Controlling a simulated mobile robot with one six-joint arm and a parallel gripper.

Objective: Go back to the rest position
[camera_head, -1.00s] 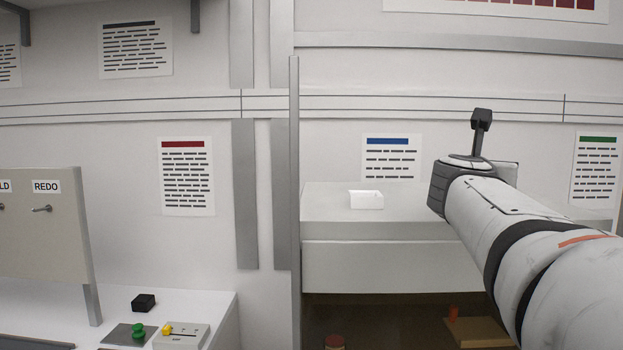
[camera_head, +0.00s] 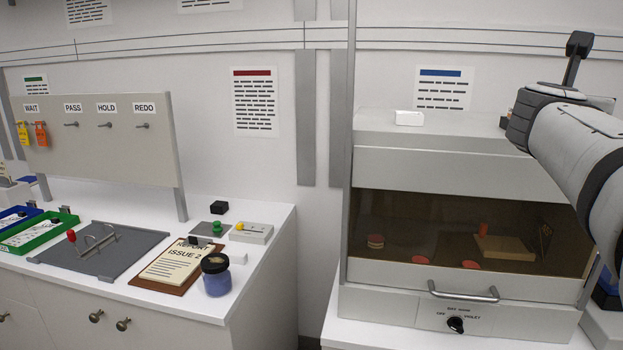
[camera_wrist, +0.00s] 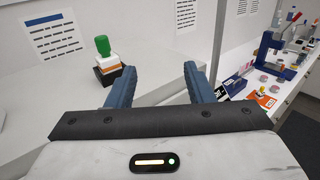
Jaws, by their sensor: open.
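In the wrist view my gripper (camera_wrist: 154,88) shows as two blue fingers spread well apart with nothing between them. Beyond the left finger, on a pale grey surface, stands a small stack with a green knob (camera_wrist: 103,46) on top and white, orange and black parts below. In the head view my arm (camera_head: 575,125) comes in from the right, in front of the right side of the glass-fronted cabinet (camera_head: 430,162). The fingers are not visible in the head view.
A jar with a dark lid (camera_head: 217,275) stands by a clipboard (camera_head: 178,265) on the left counter. A tag board (camera_head: 100,150) rises behind. In the wrist view a bench (camera_wrist: 255,75) with a blue press (camera_wrist: 285,60) lies to the right.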

